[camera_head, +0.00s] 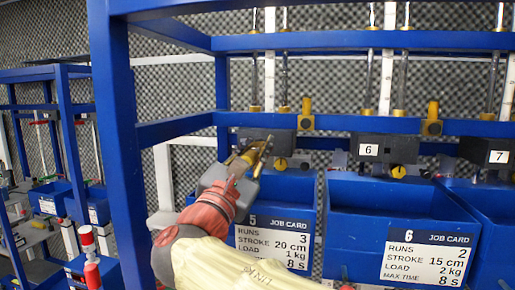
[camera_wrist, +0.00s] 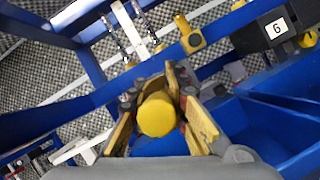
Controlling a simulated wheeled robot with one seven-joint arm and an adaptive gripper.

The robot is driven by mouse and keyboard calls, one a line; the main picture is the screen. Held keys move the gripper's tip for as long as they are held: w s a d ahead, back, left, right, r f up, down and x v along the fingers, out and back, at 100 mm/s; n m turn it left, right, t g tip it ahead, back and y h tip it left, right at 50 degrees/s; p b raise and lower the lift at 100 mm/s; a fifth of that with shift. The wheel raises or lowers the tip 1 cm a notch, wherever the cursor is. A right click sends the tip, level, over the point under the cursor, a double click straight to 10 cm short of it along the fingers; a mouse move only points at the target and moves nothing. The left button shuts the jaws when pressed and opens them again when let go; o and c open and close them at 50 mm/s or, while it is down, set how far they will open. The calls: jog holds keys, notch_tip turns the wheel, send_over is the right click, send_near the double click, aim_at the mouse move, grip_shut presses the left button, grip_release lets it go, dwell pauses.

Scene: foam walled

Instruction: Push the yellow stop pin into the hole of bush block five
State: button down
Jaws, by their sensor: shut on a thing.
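In the wrist view my gripper (camera_wrist: 160,90) is shut on the yellow stop pin (camera_wrist: 157,116), whose round yellow end faces the camera between the fingers. In the head view my gripper (camera_head: 252,152) is raised at the left part of a dark block (camera_head: 288,143) above the job card marked 5, which I take as bush block five. My gripper covers the block's left part, and no number shows on it. The hole and the pin's far end are hidden, so I cannot tell whether the pin is in the hole. A yellow knob (camera_head: 281,164) sits under the block.
A blue frame post (camera_head: 119,140) stands left of my arm. A blue rail (camera_head: 350,124) with yellow brackets (camera_head: 305,114) runs above the blocks. Block 6 (camera_head: 372,149) is to the right. Blue bins (camera_head: 345,205) with job cards sit below.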

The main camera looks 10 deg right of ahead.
aim_at(269, 134)
jog(key=shift+w+d, duration=0.4)
jog(key=shift+w, duration=0.55)
jog(key=shift+w+d, duration=0.4)
jog(key=shift+w, duration=0.6)
jog(key=shift+w+d, duration=0.4)
jog(key=shift+w, duration=0.55)
jog(key=c, duration=1.6)
grip_release()
jog(key=shift+w, duration=0.1)
notch_tip(269, 134, up, 10)
